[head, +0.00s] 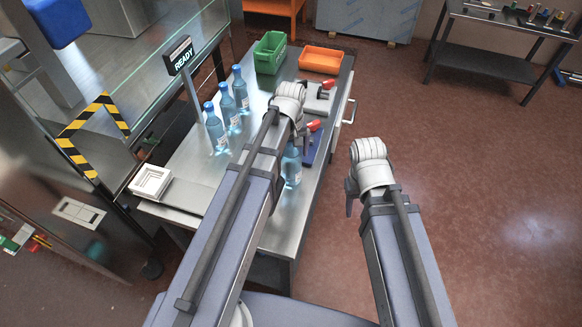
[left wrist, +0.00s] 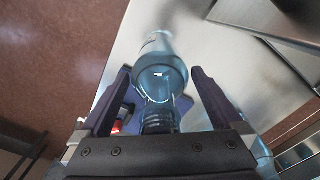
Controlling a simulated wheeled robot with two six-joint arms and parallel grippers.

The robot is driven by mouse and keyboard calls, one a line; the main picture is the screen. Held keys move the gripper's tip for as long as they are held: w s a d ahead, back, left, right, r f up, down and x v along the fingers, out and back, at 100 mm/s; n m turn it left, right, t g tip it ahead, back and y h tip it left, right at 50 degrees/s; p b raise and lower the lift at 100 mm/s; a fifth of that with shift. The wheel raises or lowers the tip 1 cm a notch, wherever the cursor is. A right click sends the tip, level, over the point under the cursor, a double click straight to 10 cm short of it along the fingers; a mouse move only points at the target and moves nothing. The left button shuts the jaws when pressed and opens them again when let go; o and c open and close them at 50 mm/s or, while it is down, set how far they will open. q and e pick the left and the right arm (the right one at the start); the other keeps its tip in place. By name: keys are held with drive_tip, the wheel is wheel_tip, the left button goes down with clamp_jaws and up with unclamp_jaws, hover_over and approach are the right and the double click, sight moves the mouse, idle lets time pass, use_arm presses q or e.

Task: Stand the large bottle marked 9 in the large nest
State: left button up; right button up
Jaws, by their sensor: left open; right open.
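A clear blue bottle (head: 291,168) stands on the steel bench, partly hidden by my left arm in the head view. In the left wrist view, the same-looking bottle (left wrist: 160,75) lies between the spread fingers of my left gripper (left wrist: 158,82), its neck toward the palm. I see no clear finger contact. Three similar bottles (head: 216,130) stand in a row farther left; no number is readable on any. A white square stepped holder (head: 151,181), which looks like a nest, sits empty at the bench's left edge. My right gripper (head: 350,196) is open and empty, over the floor right of the bench.
Red-handled clamps (head: 313,126) and a blue fixture stand close to the left gripper. A green crate (head: 270,54) and an orange tray (head: 320,60) occupy the far end. A READY sign (head: 180,56) on a post rises beside the bottle row. Bare bench lies between row and arm.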

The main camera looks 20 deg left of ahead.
use_arm(q)
drive_tip(key=shift+c, duration=0.4)
clamp_jaws()
